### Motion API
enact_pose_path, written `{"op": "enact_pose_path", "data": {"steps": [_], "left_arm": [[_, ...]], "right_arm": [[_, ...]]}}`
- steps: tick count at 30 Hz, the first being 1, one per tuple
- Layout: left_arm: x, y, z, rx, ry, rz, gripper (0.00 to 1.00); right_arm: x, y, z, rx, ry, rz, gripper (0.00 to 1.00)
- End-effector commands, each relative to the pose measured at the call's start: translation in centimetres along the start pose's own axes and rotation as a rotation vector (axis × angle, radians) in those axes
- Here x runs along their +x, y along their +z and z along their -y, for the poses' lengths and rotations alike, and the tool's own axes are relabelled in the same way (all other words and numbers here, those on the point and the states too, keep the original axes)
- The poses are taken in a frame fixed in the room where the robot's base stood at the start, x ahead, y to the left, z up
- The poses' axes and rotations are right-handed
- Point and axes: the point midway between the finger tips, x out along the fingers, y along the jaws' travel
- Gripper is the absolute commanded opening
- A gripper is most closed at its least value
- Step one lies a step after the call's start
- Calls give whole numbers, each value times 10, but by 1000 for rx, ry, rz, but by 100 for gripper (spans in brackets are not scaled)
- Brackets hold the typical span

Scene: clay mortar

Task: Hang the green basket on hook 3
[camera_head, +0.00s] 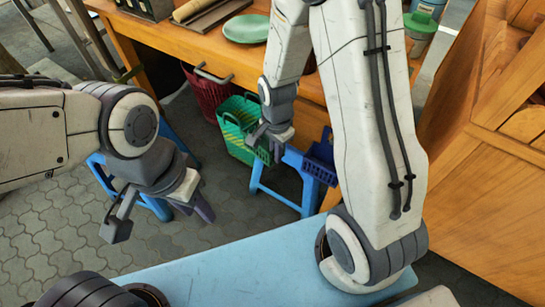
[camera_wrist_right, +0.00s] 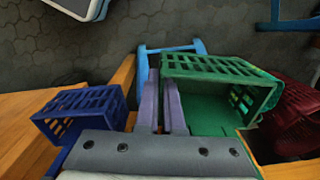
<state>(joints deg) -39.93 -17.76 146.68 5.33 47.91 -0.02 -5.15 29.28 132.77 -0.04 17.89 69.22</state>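The green basket (camera_head: 240,125) is a slatted plastic crate below the front edge of the wooden table, beside the red basket. It also shows large in the right wrist view (camera_wrist_right: 215,68). My right gripper (camera_head: 266,142) is at its right side. In the right wrist view its two fingers (camera_wrist_right: 161,105) lie close together with a narrow gap, against the basket's left edge. I cannot tell whether the basket's edge is between them. My left gripper (camera_head: 160,215) is open and empty above the paving at left. No hook number is readable; hook 3 cannot be identified.
The red basket (camera_head: 206,92) is left of the green one. A blue basket (camera_head: 321,160) is to the right, near a blue stool (camera_head: 285,178). The wooden table (camera_head: 165,38) holds a green plate (camera_head: 247,28). A wooden cabinet (camera_head: 490,180) bounds the right; paving is open at lower left.

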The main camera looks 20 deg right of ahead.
Motion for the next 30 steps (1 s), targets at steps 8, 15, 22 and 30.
{"op": "enact_pose_path", "data": {"steps": [8, 15, 22, 30], "left_arm": [[4, 0, 0, 0, 0, 0, 40], [6, 0, 0, 0, 0, 0, 40], [5, 0, 0, 0, 0, 0, 40], [2, 0, 0, 0, 0, 0, 40]], "right_arm": [[2, -17, 4, 2, -1, 0, 0], [3, -31, 6, 2, 0, 0, 0], [7, -40, 9, 3, -1, -1, 0], [10, -44, 10, 2, -3, -1, 0]]}}
